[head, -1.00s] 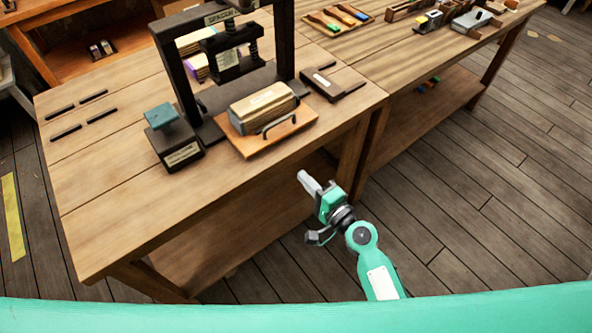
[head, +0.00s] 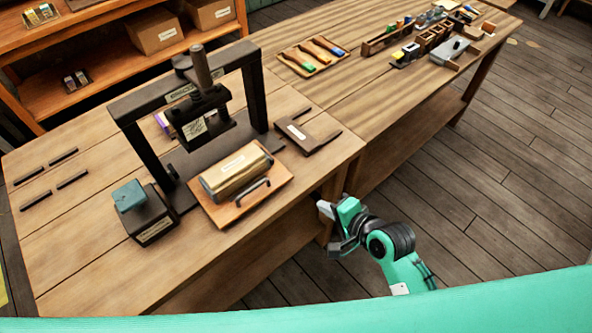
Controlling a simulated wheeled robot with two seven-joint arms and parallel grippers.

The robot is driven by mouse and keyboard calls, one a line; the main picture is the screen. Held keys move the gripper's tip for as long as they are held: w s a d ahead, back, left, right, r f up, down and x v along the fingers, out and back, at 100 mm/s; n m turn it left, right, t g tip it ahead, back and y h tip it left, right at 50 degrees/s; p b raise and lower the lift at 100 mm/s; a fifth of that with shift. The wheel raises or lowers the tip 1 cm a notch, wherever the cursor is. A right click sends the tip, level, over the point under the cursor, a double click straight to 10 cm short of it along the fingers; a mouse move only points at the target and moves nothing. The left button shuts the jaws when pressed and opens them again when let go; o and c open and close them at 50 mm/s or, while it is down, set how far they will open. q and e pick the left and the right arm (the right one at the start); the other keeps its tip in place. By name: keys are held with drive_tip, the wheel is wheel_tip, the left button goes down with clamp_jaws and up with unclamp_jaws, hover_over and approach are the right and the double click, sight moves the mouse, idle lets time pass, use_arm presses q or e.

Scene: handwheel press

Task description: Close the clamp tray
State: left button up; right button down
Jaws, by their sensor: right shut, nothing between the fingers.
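The clamp tray (head: 224,219) is an orange-brown wooden board with a dark bar handle (head: 249,194) on its front side. It sticks out toward me from the black press frame (head: 137,146). A brass-coloured block (head: 235,172) with a pale label lies on it. The press has a dark upright post and a black screw head above its base. My right gripper (head: 321,208) is shut and empty, to the right of the tray, off the table's front edge and apart from the handle. My left gripper is not in view.
A black box with a teal block (head: 129,197) stands left of the tray. A dark flat board (head: 308,134) lies to its right. A tray of coloured-handled tools (head: 312,57) and wooden holders lie farther back. Shelves with cardboard boxes (head: 155,32) stand at the back left.

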drive_tip(key=w+a, duration=0.1)
drive_tip(key=p, duration=0.2)
approach(286, 183)
wheel_tip(286, 183, down, 3)
drive_tip(key=w+a, duration=0.1)
drive_tip(key=w+a+p, duration=0.1)
drive_tip(key=w, duration=0.1)
drive_tip(key=shift+w+a, duration=0.3)
drive_tip(key=shift+w, duration=0.05)
drive_tip(key=shift+w+a, duration=0.2)
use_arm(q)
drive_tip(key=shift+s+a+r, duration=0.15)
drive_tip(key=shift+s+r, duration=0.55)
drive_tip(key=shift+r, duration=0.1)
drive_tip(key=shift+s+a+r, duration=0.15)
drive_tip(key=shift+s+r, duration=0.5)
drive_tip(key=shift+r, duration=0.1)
use_arm(e)
drive_tip(key=shift+w+a, duration=0.1)
drive_tip(key=shift+w, duration=0.1)
